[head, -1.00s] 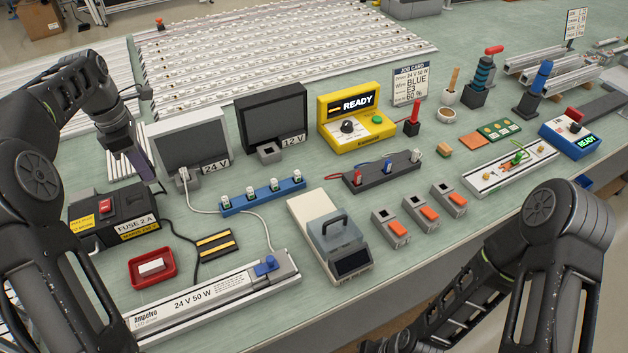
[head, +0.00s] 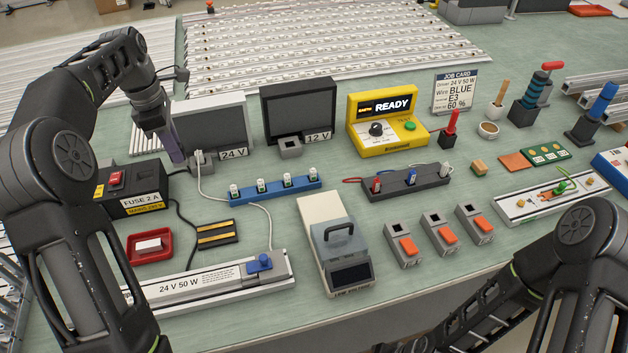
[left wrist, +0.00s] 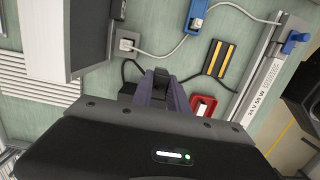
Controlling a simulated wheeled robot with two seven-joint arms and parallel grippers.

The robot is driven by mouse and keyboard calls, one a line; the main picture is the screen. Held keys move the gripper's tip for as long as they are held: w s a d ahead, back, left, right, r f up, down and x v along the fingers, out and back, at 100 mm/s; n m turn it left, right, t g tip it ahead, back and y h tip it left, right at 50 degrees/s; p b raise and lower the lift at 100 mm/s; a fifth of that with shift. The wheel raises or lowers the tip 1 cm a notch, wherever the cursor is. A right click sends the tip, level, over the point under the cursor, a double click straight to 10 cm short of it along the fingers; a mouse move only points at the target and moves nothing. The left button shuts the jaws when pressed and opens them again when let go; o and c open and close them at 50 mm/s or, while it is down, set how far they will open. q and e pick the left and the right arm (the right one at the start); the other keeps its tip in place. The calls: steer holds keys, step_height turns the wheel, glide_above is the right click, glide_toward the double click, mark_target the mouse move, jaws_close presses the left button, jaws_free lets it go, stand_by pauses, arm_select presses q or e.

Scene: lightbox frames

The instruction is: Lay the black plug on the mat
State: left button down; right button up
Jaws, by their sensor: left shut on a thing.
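My left gripper (head: 176,157) points down between the black fuse box and the 24 V unit. A black cord (head: 181,207) runs from near the fingertips towards the front. The mat (head: 217,233), a small black pad with yellow stripes, lies flat to the right of the cord; it also shows in the left wrist view (left wrist: 217,60). Nothing lies on it. My right gripper is out of view; only my right arm shows.
The fuse box (head: 140,199) stands left of the mat, a red tray (head: 133,256) below it. The 24 V unit (head: 212,123) with a white cord (head: 222,200) is behind. A blue rail (head: 272,192) and the LED driver (head: 190,287) flank the mat closely.

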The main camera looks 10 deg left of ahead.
mark_target(180, 165)
arm_select(q)
steer(key=shift+f, duration=0.1)
steer(key=shift+f+p, duration=0.35)
steer(key=shift+f, duration=2.7)
steer(key=shift+f+p, duration=0.3)
steer(key=shift+f, duration=1.6)
steer(key=shift+f, duration=0.1)
steer(key=c, duration=1.3)
jaws_free()
steer(key=r, duration=0.4)
steer(key=a+r, duration=0.1)
steer(key=r, duration=0.7)
steer(key=shift+s+a+r+b, duration=0.1)
steer(key=shift+s+a+b, duration=0.05)
steer(key=shift+s+b, duration=0.25)
